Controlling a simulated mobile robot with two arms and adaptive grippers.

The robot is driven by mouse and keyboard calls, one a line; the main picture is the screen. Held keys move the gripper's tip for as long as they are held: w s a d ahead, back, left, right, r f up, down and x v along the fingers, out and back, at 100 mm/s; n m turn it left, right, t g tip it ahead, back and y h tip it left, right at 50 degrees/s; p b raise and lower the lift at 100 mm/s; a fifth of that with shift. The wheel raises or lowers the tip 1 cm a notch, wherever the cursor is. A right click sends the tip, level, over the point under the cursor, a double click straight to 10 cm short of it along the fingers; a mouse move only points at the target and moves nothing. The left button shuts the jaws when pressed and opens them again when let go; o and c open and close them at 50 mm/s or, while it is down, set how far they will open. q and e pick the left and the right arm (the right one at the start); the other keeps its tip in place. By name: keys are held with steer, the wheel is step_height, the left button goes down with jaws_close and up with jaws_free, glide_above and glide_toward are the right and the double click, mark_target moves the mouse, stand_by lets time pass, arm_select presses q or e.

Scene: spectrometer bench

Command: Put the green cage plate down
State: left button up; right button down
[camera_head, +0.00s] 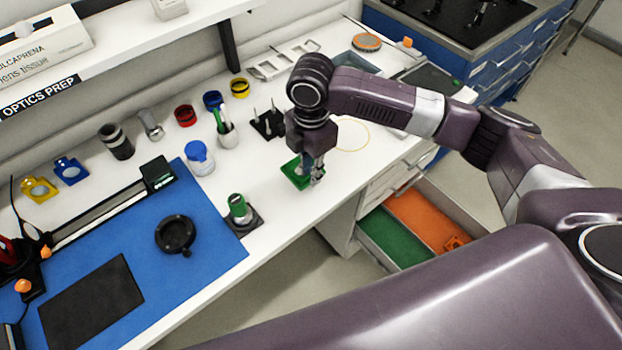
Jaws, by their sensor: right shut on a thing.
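The green cage plate (294,173) is at the front part of the white bench, right of the blue mat. My right gripper (314,176) points down at it and is shut on it. The fingers cover the plate's right side. The plate is very low over the bench top; I cannot tell whether it touches. My left gripper does not show.
A green-topped post on a dark base (240,212) stands left of the plate. A white cup with pens (228,136) and a black stand with upright rods (268,123) are behind. An open drawer (393,238) is below the bench, at right. Bare bench lies around the plate.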

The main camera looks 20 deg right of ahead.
mark_target(311, 190)
steer(key=shift+f+p, duration=0.4)
steer(key=shift+f, duration=1.85)
steer(key=c, duration=1.9)
jaws_free()
steer(key=shift+f, duration=0.1)
step_height(311, 190, up, 11)
steer(key=b, duration=0.3)
steer(key=shift+w, duration=0.1)
steer(key=shift+r, duration=0.65)
